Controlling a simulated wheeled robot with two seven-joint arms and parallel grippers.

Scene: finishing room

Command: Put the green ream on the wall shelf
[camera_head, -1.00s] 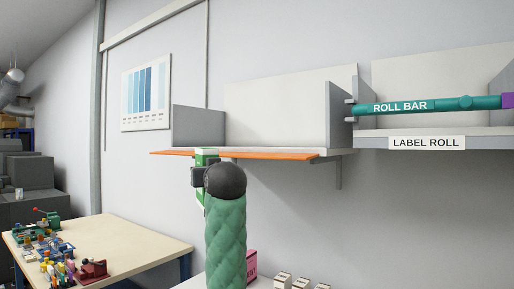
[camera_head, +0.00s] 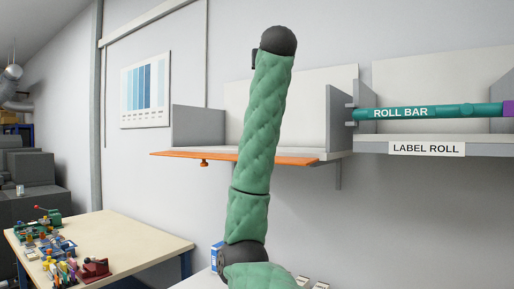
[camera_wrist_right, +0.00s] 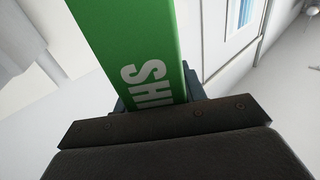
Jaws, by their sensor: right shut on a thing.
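The green ream (camera_wrist_right: 125,35), with white lettering, fills the upper middle of the right wrist view. My right gripper (camera_wrist_right: 157,95) is shut on it, with dark fingers at both sides. In the head view my right arm rises in front of the wall shelf (camera_head: 205,142), and its dark end stands above the shelf's back panel. The ream and most of the gripper are hidden behind the arm there. The shelf has a grey left side panel, a pale back and an orange board (camera_head: 222,158) along its front. Its visible left part looks empty. My left gripper is out of view.
Right of the shelf is a bay with a teal roll bar (camera_head: 445,112) and a label roll sign (camera_head: 426,149). A pale table (camera_head: 130,240) with small coloured parts stands at lower left. A striped chart (camera_head: 145,90) hangs on the wall.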

